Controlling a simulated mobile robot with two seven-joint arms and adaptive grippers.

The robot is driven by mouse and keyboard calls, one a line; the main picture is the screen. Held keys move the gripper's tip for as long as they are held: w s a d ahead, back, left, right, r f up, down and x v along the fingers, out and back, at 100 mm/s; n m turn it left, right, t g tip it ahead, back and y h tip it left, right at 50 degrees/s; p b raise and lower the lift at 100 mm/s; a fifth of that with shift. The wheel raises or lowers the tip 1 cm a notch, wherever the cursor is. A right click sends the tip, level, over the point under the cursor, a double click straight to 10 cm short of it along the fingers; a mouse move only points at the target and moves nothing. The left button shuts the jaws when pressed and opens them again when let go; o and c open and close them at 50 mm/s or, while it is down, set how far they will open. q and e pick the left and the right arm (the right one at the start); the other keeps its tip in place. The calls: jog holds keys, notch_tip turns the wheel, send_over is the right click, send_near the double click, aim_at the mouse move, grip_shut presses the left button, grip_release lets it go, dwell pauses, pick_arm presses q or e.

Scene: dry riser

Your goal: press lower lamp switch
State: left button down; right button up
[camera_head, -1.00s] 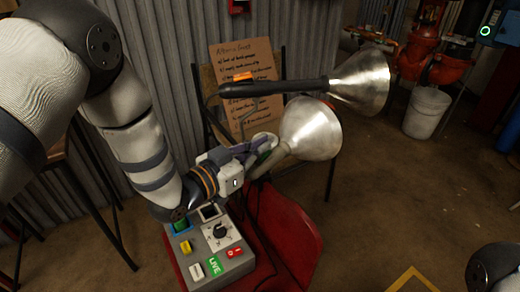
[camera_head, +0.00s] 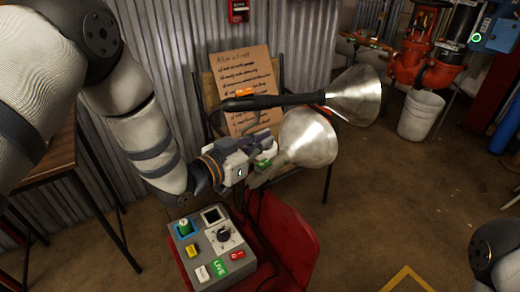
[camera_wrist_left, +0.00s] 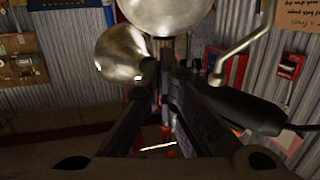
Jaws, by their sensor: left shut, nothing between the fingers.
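Two metal cone lamps show in the head view. The upper lamp (camera_head: 354,95) has a black handle with an orange switch (camera_head: 244,93). The lower lamp (camera_head: 308,138) has a green switch (camera_head: 264,166) on its handle, partly hidden by my gripper. My left gripper (camera_head: 260,147) is shut and empty beside that handle, close to the green switch; I cannot tell whether it touches. In the left wrist view my shut fingers (camera_wrist_left: 165,75) point toward the metal cones (camera_wrist_left: 125,53), with a black handle (camera_wrist_left: 242,106) at right. My right gripper is out of view.
A grey control box (camera_head: 215,245) with coloured buttons and a dial stands below my left gripper on a red seat (camera_head: 290,235). A cardboard sign (camera_head: 247,70) leans on a chair behind. A white bucket (camera_head: 420,115) stands at the right. Floor at right is open.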

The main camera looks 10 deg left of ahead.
pick_arm(q)
jog(key=r+p+v, duration=0.1)
jog(key=r+v, duration=0.1)
jog(key=v, duration=0.6)
jog(key=shift+s, duration=0.2)
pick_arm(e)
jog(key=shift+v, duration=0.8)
pick_arm(q)
jog(key=shift+a, duration=0.15)
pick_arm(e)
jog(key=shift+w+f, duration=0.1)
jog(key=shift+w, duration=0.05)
